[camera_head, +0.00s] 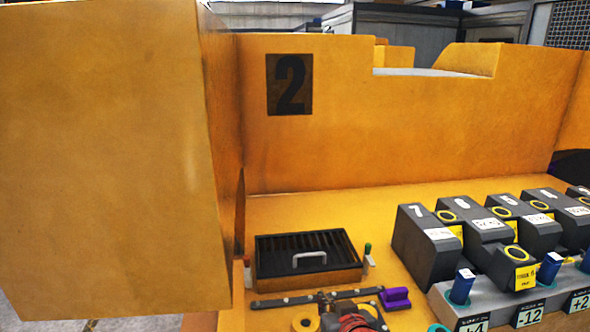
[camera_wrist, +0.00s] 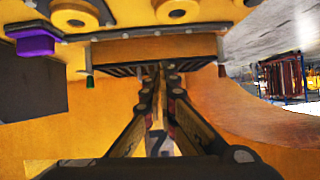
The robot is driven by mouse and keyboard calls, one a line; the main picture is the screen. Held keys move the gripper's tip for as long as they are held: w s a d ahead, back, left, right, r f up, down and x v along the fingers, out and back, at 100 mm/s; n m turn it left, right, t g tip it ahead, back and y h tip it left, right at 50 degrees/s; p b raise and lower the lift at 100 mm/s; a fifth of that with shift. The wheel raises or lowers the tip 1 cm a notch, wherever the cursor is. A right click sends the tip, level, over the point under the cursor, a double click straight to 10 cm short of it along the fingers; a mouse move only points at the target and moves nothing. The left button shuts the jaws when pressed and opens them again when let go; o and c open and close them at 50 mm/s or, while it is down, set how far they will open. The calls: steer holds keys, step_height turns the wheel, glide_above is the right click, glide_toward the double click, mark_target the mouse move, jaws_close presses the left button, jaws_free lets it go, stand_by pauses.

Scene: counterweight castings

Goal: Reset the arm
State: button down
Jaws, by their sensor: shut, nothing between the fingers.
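My gripper (camera_wrist: 160,72) shows only in the wrist view. Its two dark fingers run up the middle of the picture and come together at the tips, with nothing seen between them. Past the tips is a yellow box with a dark slatted top (camera_wrist: 120,70). The same box (camera_head: 305,262) stands on the yellow surface in the head view, with a light handle on top. I cannot tell how far the tips are from it. My gripper does not show in the head view.
A large yellow block (camera_head: 110,150) fills the left. A yellow wall (camera_head: 400,130) marked 2 stands behind. Numbered dark castings (camera_head: 428,245) and blue-handled pegs (camera_head: 462,287) line the right. A bolted bar (camera_head: 315,297) and purple block (camera_head: 395,298) lie in front. Yellow floor behind the box looks clear.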

steer(key=s+d+r+g, duration=0.1)
steer(key=s+d+g, duration=0.1)
steer(key=s, duration=0.5)
steer(key=s+d+r+m+g+h+p, duration=0.1)
steer(key=s+d+g, duration=0.1)
steer(key=s+d, duration=0.3)
steer(key=s+d+r+g+h+p, duration=0.1)
steer(key=s+d, duration=0.3)
steer(key=s, duration=0.5)
steer(key=shift+s+d+r+m+g, duration=0.25)
steer(key=shift+s+r+m+g, duration=0.15)
steer(key=shift+g, duration=0.2)
steer(key=c, duration=2.6)
jaws_free()
steer(key=shift+w, duration=0.1)
